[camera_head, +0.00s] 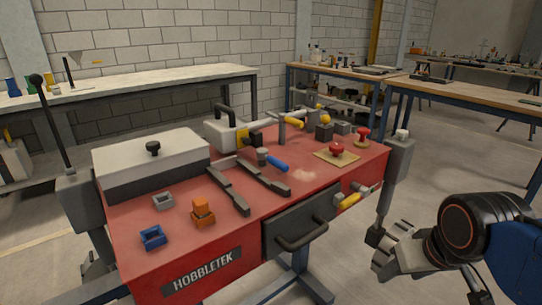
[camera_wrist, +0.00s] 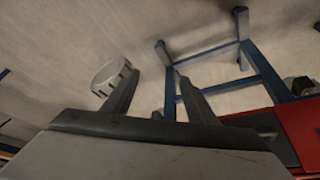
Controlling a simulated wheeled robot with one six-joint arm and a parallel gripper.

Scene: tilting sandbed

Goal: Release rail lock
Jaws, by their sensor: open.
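No part is labelled as the rail lock. A yellow-handled lever (camera_head: 348,201) sits on the red bench's front face, right of the drawer. Another yellow-handled part (camera_head: 293,122) is at the back of the red top. Dark rails (camera_head: 228,188) lie on the top, with a blue-handled tool (camera_head: 274,163) beside them. My gripper (camera_head: 385,258) is off the bench's right front corner, low, apart from the yellow-handled lever. In the wrist view my gripper (camera_wrist: 158,85) has its two dark fingers spread, with nothing between them.
The red bench (camera_head: 190,262) has a drawer handle (camera_head: 302,236) jutting forward. A dark-ended rod (camera_head: 376,237) hangs from the grey box (camera_head: 398,157) at its right, close to my gripper. Red knobs (camera_head: 337,149) stand on the top. Floor in front is clear.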

